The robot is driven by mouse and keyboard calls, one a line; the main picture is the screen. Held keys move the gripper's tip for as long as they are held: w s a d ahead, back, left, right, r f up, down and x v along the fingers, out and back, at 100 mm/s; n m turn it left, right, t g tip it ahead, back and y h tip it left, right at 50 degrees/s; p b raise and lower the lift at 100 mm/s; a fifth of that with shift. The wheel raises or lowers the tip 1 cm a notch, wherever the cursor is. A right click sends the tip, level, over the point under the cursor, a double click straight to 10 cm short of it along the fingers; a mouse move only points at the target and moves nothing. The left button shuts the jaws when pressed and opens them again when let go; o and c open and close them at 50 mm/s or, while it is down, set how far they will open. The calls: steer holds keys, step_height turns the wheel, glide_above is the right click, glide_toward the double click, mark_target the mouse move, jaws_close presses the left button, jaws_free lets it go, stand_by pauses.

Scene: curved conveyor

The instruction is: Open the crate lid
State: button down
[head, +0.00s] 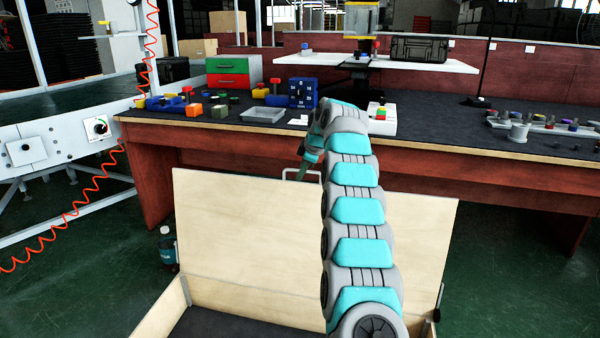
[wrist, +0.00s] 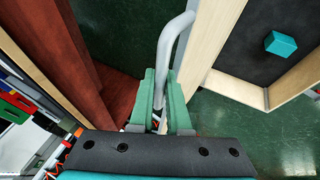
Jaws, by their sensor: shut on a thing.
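The pale wooden crate lid (head: 245,225) stands raised, near upright, at the back of the crate (head: 157,315) in the head view. A light metal handle (head: 288,173) sticks up at the lid's top edge. My gripper (head: 308,168) is at this handle, partly hidden by my arm. In the wrist view, the green fingers of my gripper (wrist: 160,85) are shut around the grey handle bar (wrist: 172,45), beside the lid's edge (wrist: 205,40). The crate's dark inside shows, with a teal block (wrist: 281,43) in it.
A long red workbench (head: 460,170) with a dark top stands close behind the lid. A bottle (head: 167,247) stands on the green floor left of the lid. A conveyor frame (head: 60,140) and a coiled orange hose (head: 75,213) are at the left.

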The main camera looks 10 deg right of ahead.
steer(key=shift+d, duration=0.1)
steer(key=c, duration=1.2)
jaws_free()
steer(key=shift+o, duration=0.2)
steer(key=shift+r, duration=0.1)
steer(key=v, duration=0.7)
steer(key=shift+s+r, duration=0.25)
steer(key=shift+r, duration=0.05)
